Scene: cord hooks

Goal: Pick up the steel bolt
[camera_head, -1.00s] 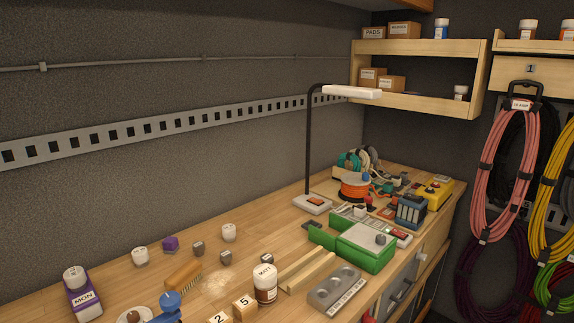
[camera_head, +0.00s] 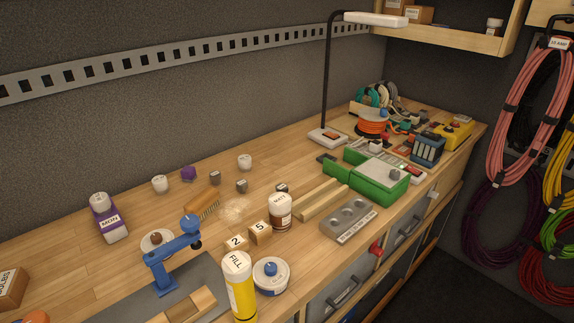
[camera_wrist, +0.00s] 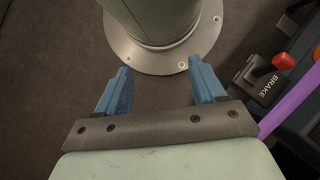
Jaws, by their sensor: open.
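I cannot make out a steel bolt with certainty. Small dark grey pieces stand on the wooden bench in the head view: one (camera_head: 215,177) behind the brush, one (camera_head: 241,186) to its right, and one (camera_head: 282,188) partly behind the brown-and-white jar. They are too small to identify. My gripper (camera_wrist: 160,66) shows only in the wrist view. Its two blue fingers are wide apart with nothing held between them. It is away from the bench items, over a dark floor and a round bolted base flange.
Around the grey pieces stand white pots (camera_head: 160,184), a brush (camera_head: 203,201), the jar (camera_head: 280,212) and number blocks (camera_head: 260,232). A blue stand (camera_head: 172,262) and a yellow FILL tube (camera_head: 239,288) are in front. A green box (camera_head: 380,182) and lamp (camera_head: 328,137) are right. Bare bench lies at the back left.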

